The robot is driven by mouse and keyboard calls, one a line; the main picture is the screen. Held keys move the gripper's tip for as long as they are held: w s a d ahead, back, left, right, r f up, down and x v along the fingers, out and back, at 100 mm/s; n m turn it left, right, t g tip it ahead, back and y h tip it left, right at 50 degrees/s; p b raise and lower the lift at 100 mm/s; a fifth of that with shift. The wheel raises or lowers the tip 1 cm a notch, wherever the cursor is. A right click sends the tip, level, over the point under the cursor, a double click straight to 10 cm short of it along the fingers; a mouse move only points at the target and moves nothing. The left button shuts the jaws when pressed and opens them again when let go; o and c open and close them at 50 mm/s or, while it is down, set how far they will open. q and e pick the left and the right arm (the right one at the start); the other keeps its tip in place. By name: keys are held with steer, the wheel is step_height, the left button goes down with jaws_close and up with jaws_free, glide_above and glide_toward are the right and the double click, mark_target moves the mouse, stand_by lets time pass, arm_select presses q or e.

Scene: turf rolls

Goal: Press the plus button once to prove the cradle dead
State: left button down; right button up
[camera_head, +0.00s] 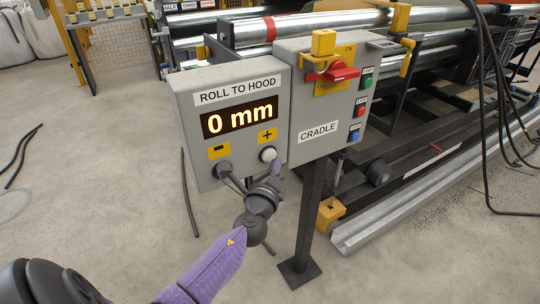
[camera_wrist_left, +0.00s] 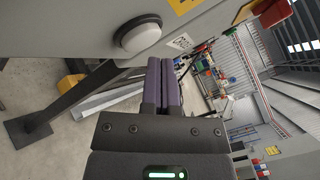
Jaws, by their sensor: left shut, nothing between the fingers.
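The grey box labelled ROLL TO HOOD (camera_head: 185,95) stands in the middle of the head view; its display (camera_head: 240,117) reads 0 mm. The white plus button (camera_head: 268,154) sits under the yellow plus label (camera_head: 267,135). It shows in the left wrist view as a white cap in a dark ring (camera_wrist_left: 140,38). The dark minus button (camera_head: 222,169) is to its left. My left gripper (camera_head: 277,167) is shut and empty, its purple fingertips (camera_wrist_left: 161,64) just beside and below the plus button; I cannot tell whether they touch it. My right gripper is out of view.
The CRADLE box (camera_head: 300,105) adjoins on the right, with a red rotary handle (camera_head: 335,73), a yellow block (camera_head: 323,42) above it, and green, red and blue buttons (camera_head: 354,136). A dark post (camera_head: 308,215) carries the boxes. Metal rollers (camera_head: 320,22) lie behind. Floor at left is mostly clear.

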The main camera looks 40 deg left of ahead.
arm_select(q)
steer(key=d, duration=0.1)
steer(key=s+d, duration=0.1)
steer(key=d, duration=0.1)
steer(key=s+d, duration=0.1)
steer(key=shift+d+p, duration=0.3)
steer(key=shift+d, duration=0.05)
stand_by(0.4)
stand_by(0.4)
steer(key=shift+f, duration=0.1)
